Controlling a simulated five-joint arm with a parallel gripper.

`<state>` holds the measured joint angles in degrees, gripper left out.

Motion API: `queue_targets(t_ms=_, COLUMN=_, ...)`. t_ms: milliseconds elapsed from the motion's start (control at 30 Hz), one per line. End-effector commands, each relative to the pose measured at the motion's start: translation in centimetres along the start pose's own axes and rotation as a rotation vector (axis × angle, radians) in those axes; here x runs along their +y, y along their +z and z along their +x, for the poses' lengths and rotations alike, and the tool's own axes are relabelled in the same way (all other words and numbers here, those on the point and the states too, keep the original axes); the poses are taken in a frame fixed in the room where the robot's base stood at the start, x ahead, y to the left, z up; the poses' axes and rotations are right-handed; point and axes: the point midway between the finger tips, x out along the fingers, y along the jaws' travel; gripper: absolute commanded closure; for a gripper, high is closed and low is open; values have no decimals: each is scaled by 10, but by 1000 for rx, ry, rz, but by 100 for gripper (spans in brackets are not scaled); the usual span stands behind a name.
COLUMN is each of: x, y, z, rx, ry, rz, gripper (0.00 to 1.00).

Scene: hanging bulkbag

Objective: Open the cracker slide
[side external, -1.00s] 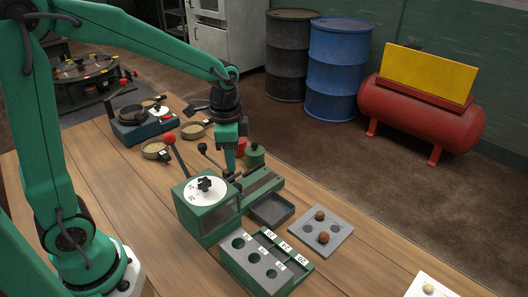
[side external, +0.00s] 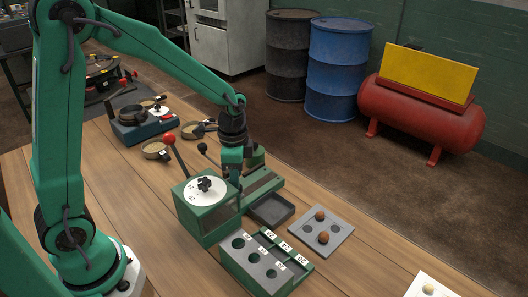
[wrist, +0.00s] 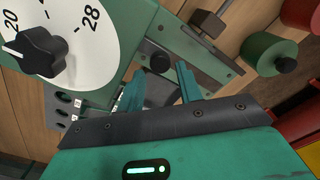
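The cracker appears to be the green machine (side external: 211,212) with a white dial and a red-knobbed lever. Beside it lies a green and grey slide rail (side external: 264,182), which also shows in the wrist view (wrist: 222,62). A round dark knob (wrist: 160,62) sits at the rail's near end. My gripper (side external: 232,183) is low behind the dial box, over the rail's left end. In the wrist view my gripper (wrist: 161,70) is open, and the knob shows between its fingertips. I cannot tell whether the fingers touch it. The dial (wrist: 55,40) is close at left.
A green canister (side external: 255,157) stands just behind my gripper. A black tray (side external: 271,209), a grey plate (side external: 321,233) with brown balls and a green numbered sorter (side external: 262,266) are in front.

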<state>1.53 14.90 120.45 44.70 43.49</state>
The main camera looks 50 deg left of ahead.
Motion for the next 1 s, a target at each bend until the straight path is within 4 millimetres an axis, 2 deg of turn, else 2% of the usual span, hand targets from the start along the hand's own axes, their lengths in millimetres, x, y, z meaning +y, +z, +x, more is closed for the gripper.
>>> queue_targets(t_ms=100, x=0, y=0, z=14, rx=-1, ry=1, rz=0, gripper=65)
queue_targets(t_ms=300, x=0, y=0, z=27, rx=-1, ry=1, rz=0, gripper=65)
queue_targets(t_ms=633, x=0, y=0, z=29, rx=1, ry=-1, rz=0, gripper=65)
queue_targets(t_ms=800, x=0, y=0, z=29, rx=1, ry=-1, rz=0, gripper=98)
queue_targets(t_ms=1000, x=-1, y=-1, z=29, rx=1, ry=-1, rz=0, gripper=100)
